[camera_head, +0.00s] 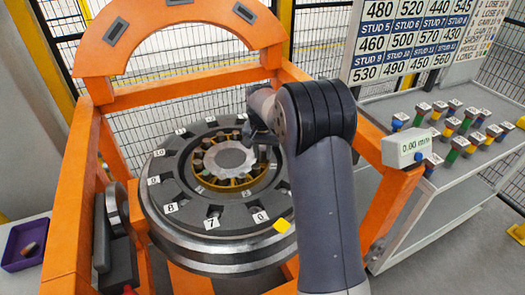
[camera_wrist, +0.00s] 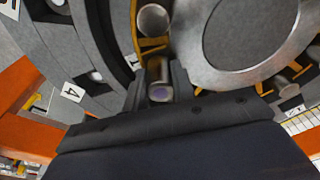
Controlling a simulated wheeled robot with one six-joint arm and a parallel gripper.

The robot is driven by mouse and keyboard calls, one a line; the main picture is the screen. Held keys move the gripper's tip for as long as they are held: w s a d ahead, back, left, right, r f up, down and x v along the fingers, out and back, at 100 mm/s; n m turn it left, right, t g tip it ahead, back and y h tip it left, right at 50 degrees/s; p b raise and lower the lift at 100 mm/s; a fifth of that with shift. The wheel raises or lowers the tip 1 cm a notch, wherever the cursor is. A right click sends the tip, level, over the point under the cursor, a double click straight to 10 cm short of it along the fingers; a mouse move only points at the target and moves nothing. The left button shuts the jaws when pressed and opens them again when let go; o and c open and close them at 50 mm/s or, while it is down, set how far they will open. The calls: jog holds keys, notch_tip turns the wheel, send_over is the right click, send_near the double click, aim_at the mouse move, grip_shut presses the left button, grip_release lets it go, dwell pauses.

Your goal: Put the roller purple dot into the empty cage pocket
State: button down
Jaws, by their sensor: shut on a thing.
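My gripper (camera_wrist: 160,84) is shut on a roller with a purple dot (camera_wrist: 159,93). The purple-dotted end faces the wrist camera. In the head view my gripper (camera_head: 262,160) is over the right side of the yellow cage (camera_head: 233,187), and I cannot make out the roller there. In the wrist view the roller's far end is close to the yellow cage (camera_wrist: 150,44), between the outer ring and the grey centre disc. Whether it has entered a pocket I cannot tell. Another roller (camera_wrist: 153,20) sits in the cage just beyond the fingertips.
A purple bin (camera_head: 15,262) is at left. A grey display box (camera_head: 406,148) and a bench of coloured studs (camera_head: 465,125) are right.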

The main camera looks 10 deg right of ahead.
jog(key=shift+r+p, duration=0.35)
jog(key=shift+f, duration=0.35)
dwell(1.8)
jog(key=shift+r+p, duration=0.35)
dwell(1.6)
jog(key=shift+f+b, duration=0.45)
jog(key=shift+f, duration=0.3)
jog(key=c, duration=1.1)
grip_release()
jog(key=shift+r, duration=0.1)
notch_tip(320, 180, up, 11)
jog(key=s+b, duration=0.1)
jog(key=shift+s+a, duration=0.15)
jog(key=shift+a, duration=0.15)
